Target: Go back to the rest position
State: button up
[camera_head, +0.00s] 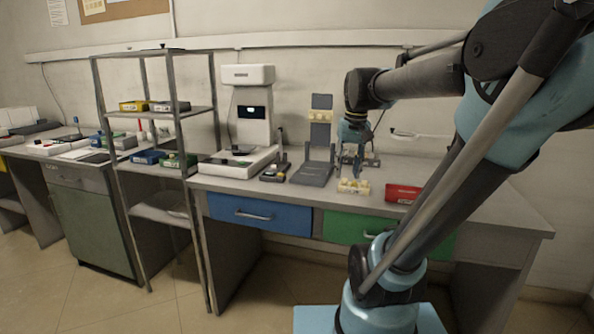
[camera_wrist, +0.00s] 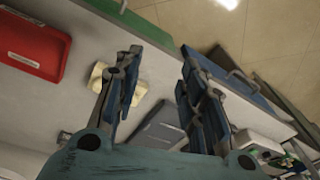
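My gripper (camera_head: 354,160) hangs over the workbench, pointing down, between the dark grey stand and the red tray. In the wrist view its two fingers (camera_wrist: 160,75) are spread well apart, with nothing between them. My arm reaches in from the right of the head view, bent at the elbow. A cream block (camera_head: 353,186) lies on the bench just below and in front of my gripper. In the wrist view this block (camera_wrist: 98,74) is partly hidden behind one finger.
The dark grey stand (camera_head: 313,173) has an upright holding another cream piece (camera_head: 320,116). A red tray (camera_head: 402,193) lies right of the block. A white instrument (camera_head: 246,120) and a metal rack (camera_head: 148,170) with several boxes stand to the left. The bench (camera_head: 500,215) is clear at right.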

jog(key=s+d+f, duration=0.1)
jog(key=s+f, duration=0.6)
jog(key=f, duration=0.2)
jog(key=s+d+f, duration=0.2)
jog(key=s+f, duration=0.5)
jog(key=f, duration=0.2)
jog(key=shift+s+d+t+h, duration=0.15)
jog(key=shift+d+t+h, duration=0.15)
jog(key=shift+t+h, duration=0.1)
jog(key=shift+w+f, duration=0.15)
jog(key=shift+w, duration=0.35)
